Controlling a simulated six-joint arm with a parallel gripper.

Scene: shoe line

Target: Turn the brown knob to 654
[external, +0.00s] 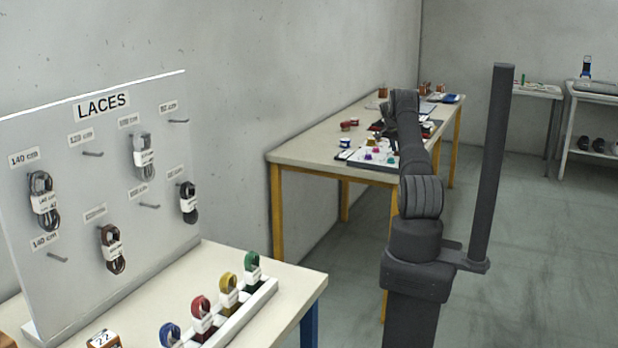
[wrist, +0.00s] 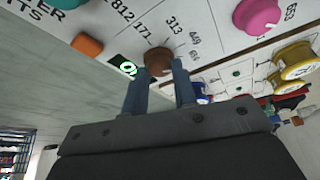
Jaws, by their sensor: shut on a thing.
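The brown knob (wrist: 158,62) sits on a white panel (wrist: 205,25) in the wrist view. My gripper (wrist: 163,76) is shut on it, one finger on each side. Printed numbers ring the knob, among them 812, 171, 313 and 449; another by the right finger is too small to read surely. The knob's pointer cannot be made out. In the external view the panel (external: 353,157) lies on the far table, and my arm hides my gripper and the brown knob.
A pink knob (wrist: 258,16), yellow spools (wrist: 292,62), an orange block (wrist: 87,44) and a small green-lit display (wrist: 124,66) are near the knob. The far table (external: 310,150) stands against the wall. A laces board (external: 100,200) is at the left, away from the arm.

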